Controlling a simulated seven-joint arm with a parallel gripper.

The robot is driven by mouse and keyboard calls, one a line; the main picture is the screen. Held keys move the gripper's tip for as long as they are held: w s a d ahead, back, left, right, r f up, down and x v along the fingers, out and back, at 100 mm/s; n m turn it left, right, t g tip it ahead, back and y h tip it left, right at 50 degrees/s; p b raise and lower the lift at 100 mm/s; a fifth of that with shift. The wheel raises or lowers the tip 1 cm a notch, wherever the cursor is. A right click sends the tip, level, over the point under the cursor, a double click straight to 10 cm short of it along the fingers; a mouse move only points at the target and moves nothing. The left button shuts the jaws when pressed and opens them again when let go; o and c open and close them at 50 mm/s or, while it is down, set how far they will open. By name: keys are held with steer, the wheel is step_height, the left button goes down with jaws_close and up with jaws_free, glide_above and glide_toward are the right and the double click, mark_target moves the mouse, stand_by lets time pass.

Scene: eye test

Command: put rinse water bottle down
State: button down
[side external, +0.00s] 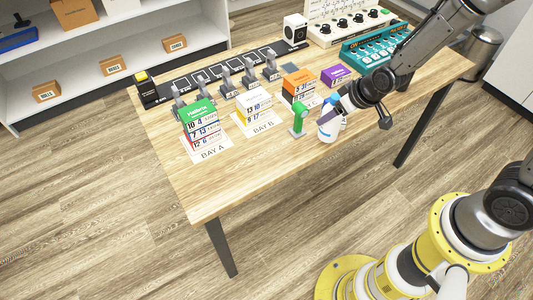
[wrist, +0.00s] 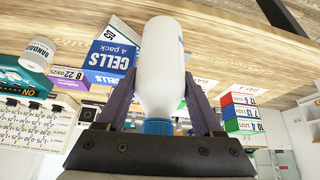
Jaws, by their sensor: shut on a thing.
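The rinse water bottle is white with a blue cap; it shows in the wrist view (wrist: 162,62) and the side external view (side external: 327,131). My gripper (side external: 340,112) is shut on it, and in the wrist view the two dark fingers (wrist: 160,106) lie on either side of it near the cap. The bottle stands about upright at the front of the wooden table (side external: 240,185), to the right of a small green object (side external: 298,119). I cannot tell whether its base touches the table; the fingers hide part of it.
Stacked boxes stand left, at Bay A (side external: 201,128) and Bay B (side external: 257,112). An orange-topped stack (side external: 298,82) and a purple box (side external: 336,76) stand behind the bottle. A teal panel (side external: 375,52) lies at the back right. The table's front left is bare.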

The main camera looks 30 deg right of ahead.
steer(key=s+d+f+m, duration=0.1)
steer(key=d, duration=0.3)
steer(key=w+a+n, duration=0.2)
steer(key=w+a, duration=0.1)
steer(key=a, duration=0.7)
steer(key=w+a+r+n+y, duration=0.1)
steer(key=w+a+n, duration=0.1)
steer(key=a, duration=0.8)
steer(key=shift+w+a+r+y, duration=0.2)
steer(key=shift+w+a+y, duration=0.15)
steer(key=shift+w, duration=0.45)
steer(key=shift+f, duration=0.2)
steer(key=shift+f, duration=1.2)
steer(key=shift+f, duration=0.15)
steer(key=shift+c, duration=0.2)
jaws_free()
